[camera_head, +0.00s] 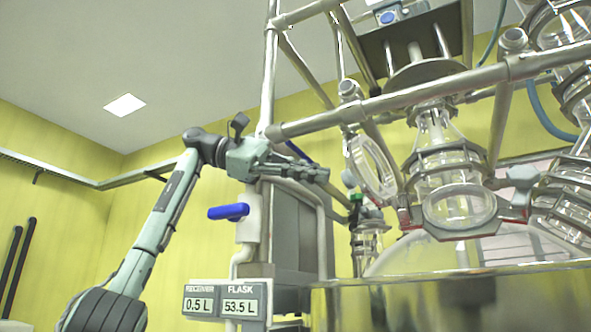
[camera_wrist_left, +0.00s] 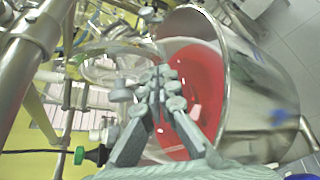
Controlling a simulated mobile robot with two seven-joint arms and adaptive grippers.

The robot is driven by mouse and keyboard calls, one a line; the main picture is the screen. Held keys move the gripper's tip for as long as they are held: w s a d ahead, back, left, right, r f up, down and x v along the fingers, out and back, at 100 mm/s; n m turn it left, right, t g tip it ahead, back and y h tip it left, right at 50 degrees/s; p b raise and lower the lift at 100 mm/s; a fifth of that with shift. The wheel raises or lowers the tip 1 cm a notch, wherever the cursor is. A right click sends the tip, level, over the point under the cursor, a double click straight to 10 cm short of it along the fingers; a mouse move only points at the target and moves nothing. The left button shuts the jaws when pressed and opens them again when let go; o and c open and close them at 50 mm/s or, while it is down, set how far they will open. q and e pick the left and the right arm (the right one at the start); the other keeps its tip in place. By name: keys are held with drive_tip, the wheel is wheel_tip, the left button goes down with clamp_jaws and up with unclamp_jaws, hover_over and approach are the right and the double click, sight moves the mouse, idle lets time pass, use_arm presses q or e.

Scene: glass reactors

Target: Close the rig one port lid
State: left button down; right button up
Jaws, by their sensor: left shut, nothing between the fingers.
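A round clear glass piece with a rim, which looks like the port lid (camera_head: 371,168), stands steeply tilted left of the glass column in the head view. A round glass rim, perhaps the same lid, shows in the left wrist view (camera_wrist_left: 100,68). My left gripper (camera_head: 326,175) is shut and empty, left of the lid and apart from it in the head view. Its fingertips (camera_wrist_left: 162,78) are together in the wrist view, in front of the vessel's red interior. I cannot clearly make out the port opening. My right gripper is not in view.
Metal frame tubes (camera_head: 420,95) cross above the lid. Glass columns (camera_head: 445,165) stand to the right. A large steel vessel (camera_wrist_left: 258,95) with red liquid or lining is close by. A blue-handled valve (camera_head: 229,212) and a display (camera_head: 226,300) stand below my left arm.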

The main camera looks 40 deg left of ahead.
sight(358, 183)
use_arm(q)
drive_tip(key=x, duration=0.3)
drive_tip(key=shift+w+d, duration=0.25)
drive_tip(key=shift+d, duration=0.1)
